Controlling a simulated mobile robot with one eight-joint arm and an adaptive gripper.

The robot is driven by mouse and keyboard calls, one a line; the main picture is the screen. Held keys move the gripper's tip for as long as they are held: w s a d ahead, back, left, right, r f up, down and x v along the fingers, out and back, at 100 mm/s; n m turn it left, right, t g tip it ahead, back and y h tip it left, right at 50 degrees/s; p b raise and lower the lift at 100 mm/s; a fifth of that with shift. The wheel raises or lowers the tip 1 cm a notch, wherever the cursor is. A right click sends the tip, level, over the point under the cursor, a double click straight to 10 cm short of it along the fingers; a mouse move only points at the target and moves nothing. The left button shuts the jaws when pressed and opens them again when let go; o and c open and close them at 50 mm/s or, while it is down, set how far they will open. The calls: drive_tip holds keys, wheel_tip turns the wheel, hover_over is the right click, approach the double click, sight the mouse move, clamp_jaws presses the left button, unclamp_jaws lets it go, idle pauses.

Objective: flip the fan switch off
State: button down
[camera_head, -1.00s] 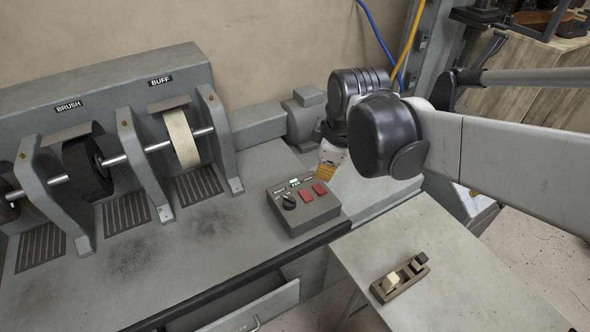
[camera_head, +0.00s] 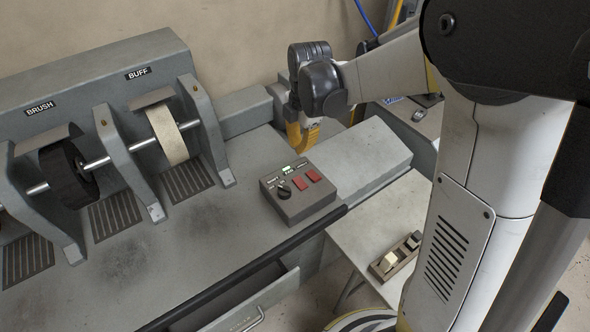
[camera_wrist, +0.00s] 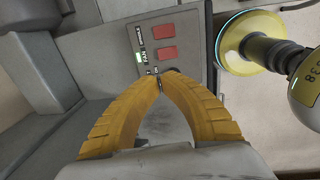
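A grey control box (camera_head: 303,203) sits on the bench, with two red switches (camera_head: 300,183) (camera_head: 314,175), a dark round knob (camera_head: 284,192) and a small lit green indicator (camera_head: 286,169). My gripper (camera_head: 301,147) is above the bench, just behind the box. In the wrist view, its yellow fingers (camera_wrist: 160,80) meet at the tips with nothing seen between them. The red switches (camera_wrist: 164,30) (camera_wrist: 165,53) lie beyond the tips; the fingers hide part of the box.
The buffing wheel (camera_head: 166,134) and dark brush wheel (camera_head: 66,172) stand left on the machine. A small side table (camera_head: 352,236) at the right holds a wooden tool (camera_head: 396,257). An open drawer (camera_head: 262,309) is below the bench. Bare bench top lies left of the box.

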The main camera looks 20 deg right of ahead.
sight(295, 178)
drive_tip(key=f+b, duration=0.1)
drive_tip(key=f, duration=0.3)
drive_tip(key=w+f+b, duration=0.1)
drive_tip(key=f+b, duration=0.1)
drive_tip(key=f, duration=0.3)
drive_tip(key=f+b, duration=0.2)
drive_tip(key=f, duration=0.3)
drive_tip(key=shift+w+a, duration=0.3)
drive_tip(key=shift+w, duration=0.05)
drive_tip(key=shift+r, duration=0.1)
drive_tip(key=shift+w+f+b, duration=0.1)
drive_tip(key=shift+f+b, duration=0.6)
drive_tip(key=shift+b, duration=0.05)
drive_tip(key=shift+r, duration=0.25)
drive_tip(key=shift+r+p, duration=0.1)
drive_tip(key=shift+p, duration=0.2)
drive_tip(key=shift+r+p, duration=0.45)
drive_tip(key=shift+r, duration=0.25)
